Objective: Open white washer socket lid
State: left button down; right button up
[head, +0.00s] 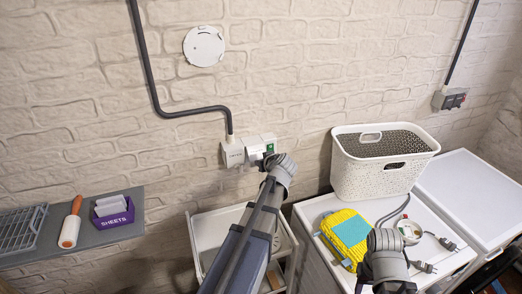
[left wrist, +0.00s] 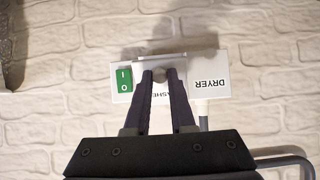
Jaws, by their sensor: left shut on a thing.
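The white washer socket (head: 255,146) is on the brick wall, between the dryer socket and a green switch. In the left wrist view its label is upside down and partly covered by my fingers. My left gripper (left wrist: 160,76) is shut on the white washer socket lid (left wrist: 150,61), at its edge. The lid looks tilted out from the wall, but how far I cannot tell. In the head view my left arm's wrist hides these fingers. My right arm stands over the white machine at right; its fingers do not show.
The dryer socket (left wrist: 209,75) and green switch (left wrist: 124,79) flank the washer socket closely. A grey conduit (head: 160,100) runs down to the sockets. Below are a white rack (head: 207,225) and a white machine with a perforated basket (head: 350,175) and a yellow pack (head: 335,240).

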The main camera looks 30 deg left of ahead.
aim_at(261, 146)
pick_arm(q)
jog(key=r+g+h+p, duration=0.1)
jog(key=r+h+p, duration=0.1)
jog(key=p, duration=0.2)
jog(key=r+g+h+p, duration=0.2)
jog(key=p, duration=0.3)
jog(key=r+g+h+p, duration=0.2)
jog(key=p, duration=0.2)
jog(key=shift+w+a+r+p, duration=0.3)
jog(key=shift+w+p, duration=0.1)
jog(key=shift+w+a+r+g+h+p, duration=0.15)
jog(key=shift+r+g+h+p, duration=0.15)
jog(key=shift+g+h+p, duration=0.25)
jog(key=shift+w+a+r+g+h+p, duration=0.15)
jog(key=shift+r+g+h+p, duration=0.15)
jog(key=shift+g+h+p, duration=0.2)
jog(key=shift+w+a+r+g+h, duration=0.1)
jog(key=shift+a+r+g+h, duration=0.25)
jog(key=shift+h, duration=0.3)
jog(key=shift+w+a+r+g+h, duration=0.1)
jog(key=shift+r+g+h, duration=0.2)
jog(key=shift+g+h, duration=0.25)
jog(key=c, duration=0.8)
grip_release()
jog(key=shift+o, duration=0.2)
